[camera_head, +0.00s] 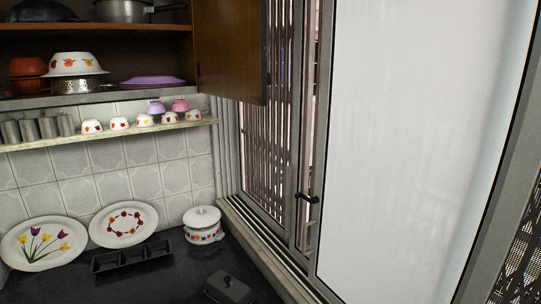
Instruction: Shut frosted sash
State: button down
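The frosted sash (415,150) is a large pale panel in a grey metal frame, filling much of the right half of the head view. A narrow gap (313,115) shows between its left frame edge and the grey upright post to the left, so the sash appears partly open. A small dark handle (307,198) sticks out near the gap; I cannot tell which frame it is fixed to. My gripper is not in view.
A brown cabinet door (230,50) stands open left of the window. A narrow shelf (190,125) holds small cups and steel tumblers (47,127). Below, a dark counter (165,282) bears plates, a lidded white pot (203,226) and a black tray (132,256). A sill runs beneath the window.

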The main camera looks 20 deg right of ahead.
aim_at(424, 104)
jog(key=z, duration=1.35)
jog(key=i+j+u, duration=0.15)
jog(key=u, duration=0.35)
jog(key=i+j+u, duration=0.25)
jog(key=u, duration=0.2)
jog(key=i+j+u, duration=0.1)
jog(key=u, duration=0.4)
jog(key=i+u, duration=0.55)
jog(key=u, duration=0.4)
